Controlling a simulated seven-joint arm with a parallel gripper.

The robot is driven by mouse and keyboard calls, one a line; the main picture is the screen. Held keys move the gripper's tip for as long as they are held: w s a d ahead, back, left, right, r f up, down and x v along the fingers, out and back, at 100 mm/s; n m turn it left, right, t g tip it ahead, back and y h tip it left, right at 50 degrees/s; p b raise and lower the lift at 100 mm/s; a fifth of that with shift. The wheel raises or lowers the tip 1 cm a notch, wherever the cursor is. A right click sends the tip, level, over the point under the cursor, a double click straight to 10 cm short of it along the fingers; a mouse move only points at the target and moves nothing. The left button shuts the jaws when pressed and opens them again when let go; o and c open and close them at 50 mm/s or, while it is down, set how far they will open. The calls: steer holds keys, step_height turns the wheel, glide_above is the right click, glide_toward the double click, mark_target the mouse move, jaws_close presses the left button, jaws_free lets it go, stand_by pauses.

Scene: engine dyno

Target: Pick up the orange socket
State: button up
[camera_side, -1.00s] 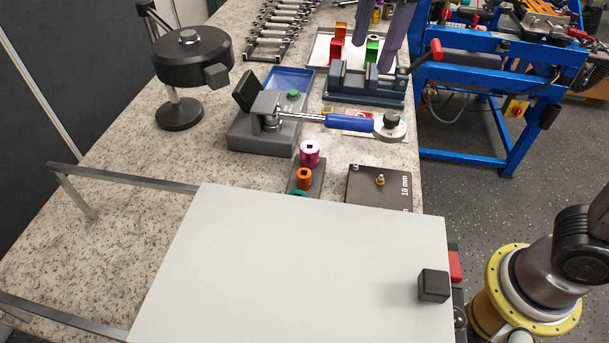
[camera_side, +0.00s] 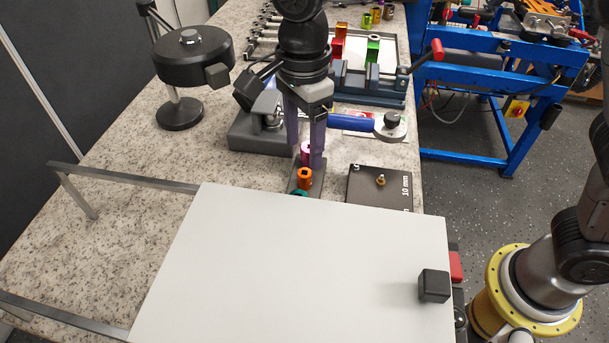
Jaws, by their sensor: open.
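The orange socket (camera_side: 305,178) stands upright on a dark socket rail (camera_side: 317,189) on the speckled bench, just behind the white panel. A magenta socket (camera_side: 305,150) stands behind it on the same rail, partly covered by my gripper. A teal socket (camera_side: 300,193) shows only its top in front, cut off by the panel. My gripper (camera_side: 304,155) points down with its purple fingers apart, one left and one right of the magenta socket in the picture. The fingertips appear just behind and above the orange socket. I cannot tell their exact depth or height.
A large white panel (camera_side: 290,270) with a black knob block (camera_side: 433,286) fills the foreground. A torque wrench with a blue handle (camera_side: 350,123) lies behind the rail. A dark plate marked 10 mm (camera_side: 378,188) is to the right. A round black stand (camera_side: 192,57) is at left.

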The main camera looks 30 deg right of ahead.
mark_target(304, 173)
steer(key=shift+s+a+f, duration=0.1)
steer(key=shift+f, duration=1.25)
steer(key=shift+s+f, duration=0.1)
steer(key=shift+f, duration=1.25)
steer(key=shift+c, duration=0.3)
jaws_close()
